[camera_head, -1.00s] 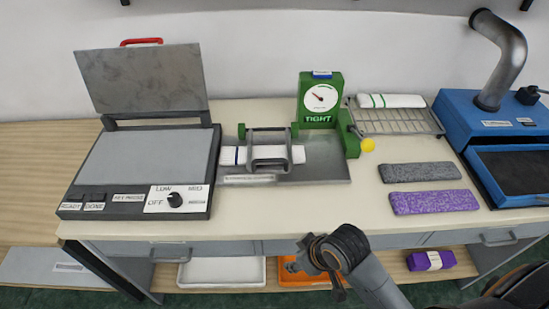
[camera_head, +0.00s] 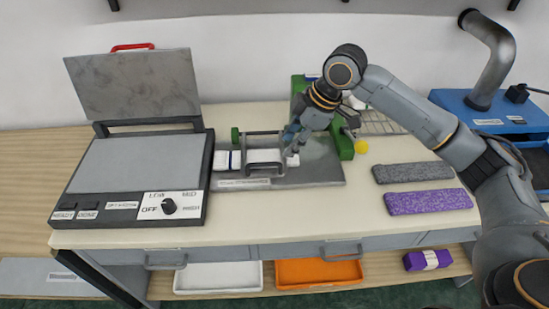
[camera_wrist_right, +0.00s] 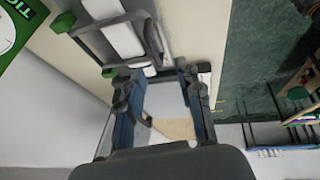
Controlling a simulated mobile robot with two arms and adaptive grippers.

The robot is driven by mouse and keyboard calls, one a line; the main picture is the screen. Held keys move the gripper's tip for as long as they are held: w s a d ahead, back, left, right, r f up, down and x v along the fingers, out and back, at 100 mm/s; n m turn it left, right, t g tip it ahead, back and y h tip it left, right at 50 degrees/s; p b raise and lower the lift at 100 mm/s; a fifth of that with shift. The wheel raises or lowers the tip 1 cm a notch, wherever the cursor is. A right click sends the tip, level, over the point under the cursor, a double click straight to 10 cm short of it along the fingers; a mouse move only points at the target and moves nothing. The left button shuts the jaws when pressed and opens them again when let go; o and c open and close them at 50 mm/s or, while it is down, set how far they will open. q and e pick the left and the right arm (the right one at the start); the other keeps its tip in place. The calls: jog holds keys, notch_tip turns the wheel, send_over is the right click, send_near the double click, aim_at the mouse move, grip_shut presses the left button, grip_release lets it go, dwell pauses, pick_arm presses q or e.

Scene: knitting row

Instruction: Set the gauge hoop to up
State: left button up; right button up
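The gauge hoop (camera_head: 264,156) is a grey bar frame over a white knitted strip (camera_head: 229,160) on a grey plate (camera_head: 322,170). It also shows in the right wrist view (camera_wrist_right: 152,42), beyond the fingers at the upper middle. My right gripper (camera_head: 291,142) is at the right end of the hoop and covers part of it. In the right wrist view my right gripper (camera_wrist_right: 164,82) has its two fingers apart, with nothing clearly between them. I cannot tell whether a finger touches the hoop. The green gauge box (camera_wrist_right: 22,28) shows a dial and "TIG"; my arm mostly hides it in the head view. My left gripper is out of view.
An open press (camera_head: 138,170) with a raised lid stands left. A blue machine (camera_head: 490,119) stands far right. The front counter is clear.

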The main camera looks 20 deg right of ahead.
aim_at(271, 163)
jog(key=x, duration=0.3)
jog(key=w+p+x, duration=0.1)
jog(key=x, duration=0.3)
jog(key=p+x, duration=0.1)
jog(key=x, duration=0.2)
jog(key=shift+w+d+f, duration=0.25)
jog(key=shift+w, duration=0.1)
jog(key=shift+c, duration=0.2)
grip_shut()
